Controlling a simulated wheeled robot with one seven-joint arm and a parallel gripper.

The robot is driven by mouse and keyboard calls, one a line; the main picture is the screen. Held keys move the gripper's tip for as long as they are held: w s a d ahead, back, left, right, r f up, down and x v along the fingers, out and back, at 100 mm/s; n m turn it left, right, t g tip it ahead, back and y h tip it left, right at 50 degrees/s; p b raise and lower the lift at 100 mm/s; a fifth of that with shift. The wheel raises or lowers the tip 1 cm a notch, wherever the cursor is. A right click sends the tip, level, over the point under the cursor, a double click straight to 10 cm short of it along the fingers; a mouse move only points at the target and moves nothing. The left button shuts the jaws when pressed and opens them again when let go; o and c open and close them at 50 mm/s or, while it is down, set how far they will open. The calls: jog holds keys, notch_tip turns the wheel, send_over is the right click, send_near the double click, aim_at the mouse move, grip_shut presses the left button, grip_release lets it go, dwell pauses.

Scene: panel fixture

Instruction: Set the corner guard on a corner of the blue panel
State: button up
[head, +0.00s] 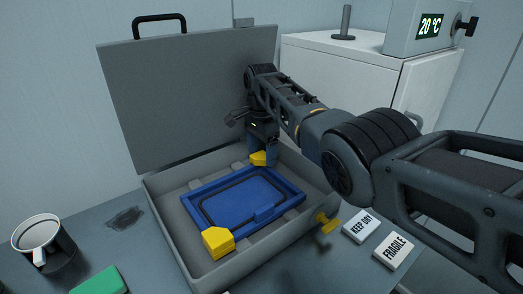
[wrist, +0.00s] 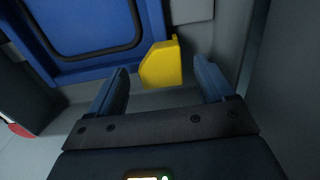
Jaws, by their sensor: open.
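The blue panel (head: 275,196) lies flat in the open grey case; part of it shows in the wrist view (wrist: 85,68). One yellow corner guard (head: 259,158) is at the panel's far right corner. In the wrist view this guard (wrist: 160,66) sits against the panel's corner, just ahead of and between my fingertips; how fully it is seated I cannot tell. My gripper (head: 262,152) is open, close to that guard, with a visible gap to each side of it. Another yellow guard (head: 217,243) sits on the panel's near left corner.
The case's raised lid (head: 190,95) stands behind, and its wall (head: 160,215) surrounds the panel. A yellow piece (head: 326,222) sticks out at the right wall. A mug (head: 38,236), a green block (head: 99,281) and two labelled blocks (head: 361,226) (head: 394,251) stand outside.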

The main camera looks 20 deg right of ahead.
jog(key=shift+r, duration=0.1)
notch_tip(320, 180, up, 8)
jog(key=shift+f, duration=0.15)
